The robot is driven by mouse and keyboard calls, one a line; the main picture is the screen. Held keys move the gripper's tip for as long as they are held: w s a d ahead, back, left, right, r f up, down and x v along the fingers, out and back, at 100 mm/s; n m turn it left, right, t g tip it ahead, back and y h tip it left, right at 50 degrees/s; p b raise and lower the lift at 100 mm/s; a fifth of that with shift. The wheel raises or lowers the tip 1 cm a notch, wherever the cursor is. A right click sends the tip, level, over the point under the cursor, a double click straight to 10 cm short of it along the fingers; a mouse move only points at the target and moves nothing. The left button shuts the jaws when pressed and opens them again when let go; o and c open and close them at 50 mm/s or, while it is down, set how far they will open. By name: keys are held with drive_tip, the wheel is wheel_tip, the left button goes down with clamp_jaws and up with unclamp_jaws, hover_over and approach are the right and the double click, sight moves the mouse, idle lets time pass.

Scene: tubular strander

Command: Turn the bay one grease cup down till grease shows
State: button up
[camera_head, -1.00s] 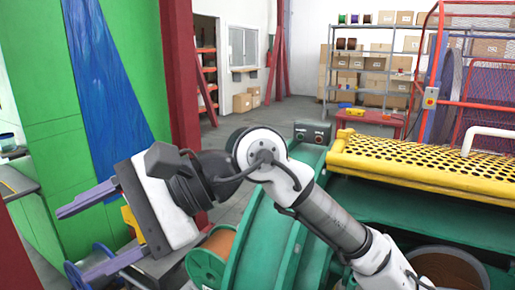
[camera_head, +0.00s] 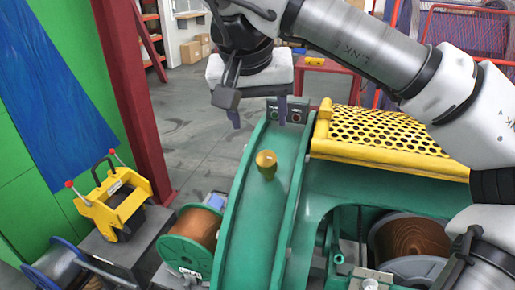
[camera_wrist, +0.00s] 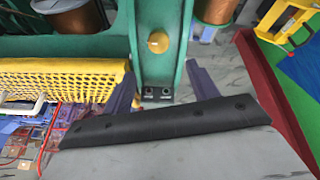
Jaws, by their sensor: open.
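The brass grease cup (camera_head: 266,163) stands upright on top of the green curved housing (camera_head: 228,238) of the machine. It also shows in the wrist view (camera_wrist: 158,42), ahead of and between the lines of my two fingers. My gripper (camera_head: 258,112) is open and empty, with its fingers pointing down behind the cup in the head view. In the wrist view my gripper (camera_wrist: 161,72) shows its fingers spread wide. The cup is apart from both fingers. No grease can be made out at the cup.
A small black button box (camera_head: 288,110) sits close by my right finger. A yellow perforated guard (camera_head: 385,140) is to the right. Copper-coloured spools (camera_head: 190,235) lie in the machine and beside it. A yellow tool (camera_head: 115,200) stands at the left. A red post (camera_head: 138,100) rises behind it.

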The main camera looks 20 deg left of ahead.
sight(266, 156)
drive_tip(key=p+x, duration=0.3)
drive_tip(key=x, duration=1)
drive_tip(key=shift+d+f, duration=0.1)
drive_tip(key=shift+f, duration=0.15)
drive_tip(key=c, duration=1)
drive_tip(key=shift+f+m+b, duration=0.1)
drive_tip(key=shift+m+b, duration=0.3)
drive_tip(key=shift+b, duration=0.15)
